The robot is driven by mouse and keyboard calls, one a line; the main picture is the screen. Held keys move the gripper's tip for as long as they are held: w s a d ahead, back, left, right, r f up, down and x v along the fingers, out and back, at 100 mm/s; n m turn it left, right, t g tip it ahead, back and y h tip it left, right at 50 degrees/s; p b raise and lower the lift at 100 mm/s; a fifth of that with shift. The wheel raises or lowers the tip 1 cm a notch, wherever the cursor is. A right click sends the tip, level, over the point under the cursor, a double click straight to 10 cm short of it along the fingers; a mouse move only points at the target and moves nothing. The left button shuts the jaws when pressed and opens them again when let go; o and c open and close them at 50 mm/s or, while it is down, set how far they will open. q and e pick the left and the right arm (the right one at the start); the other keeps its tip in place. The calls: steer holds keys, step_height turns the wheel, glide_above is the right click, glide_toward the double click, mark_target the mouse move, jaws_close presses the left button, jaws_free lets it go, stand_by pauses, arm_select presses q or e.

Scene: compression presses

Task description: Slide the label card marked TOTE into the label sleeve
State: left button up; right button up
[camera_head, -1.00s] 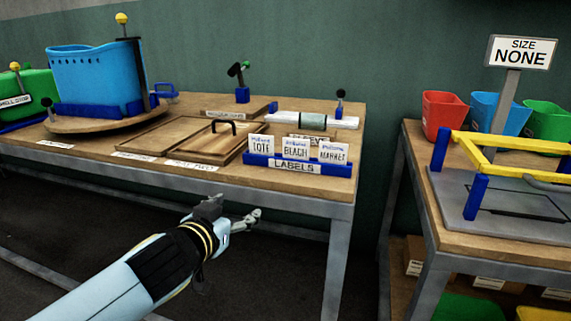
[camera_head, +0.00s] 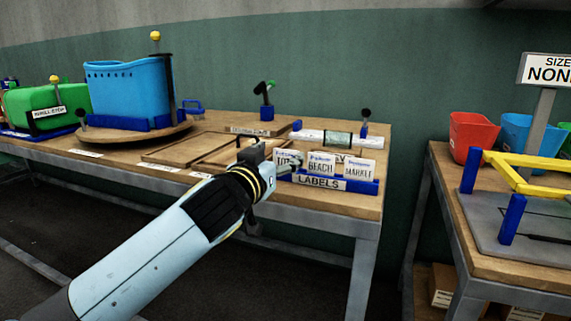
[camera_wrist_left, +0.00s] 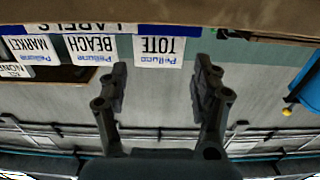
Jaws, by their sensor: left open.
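The TOTE card (camera_head: 281,156) stands at the left end of the blue LABELS rack (camera_head: 362,187), partly hidden behind my gripper in the head view. In the left wrist view the TOTE card (camera_wrist_left: 158,46) appears upside down, ahead of and between the fingertips. My left gripper (camera_head: 272,160) is open and empty at the front of the rack; its two fingers also show apart in the left wrist view (camera_wrist_left: 160,78). A white bar with a clear greenish sleeve (camera_head: 338,138) lies behind the rack; a sign in front of it is mostly hidden by the cards. My right gripper is not in view.
The BEACH card (camera_head: 321,164) and MARKET card (camera_head: 359,168) stand beside TOTE. A wooden board (camera_head: 175,150) lies left of the rack. A blue tote (camera_head: 128,90) stands on a turntable at the left. A second table with a yellow frame stands right, across a gap.

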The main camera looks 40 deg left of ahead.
mark_target(285, 150)
arm_select(q)
steer(key=x, duration=0.4)
steer(key=shift+d, duration=0.15)
steer(key=c, duration=0.6)
steer(key=shift+r, duration=0.2)
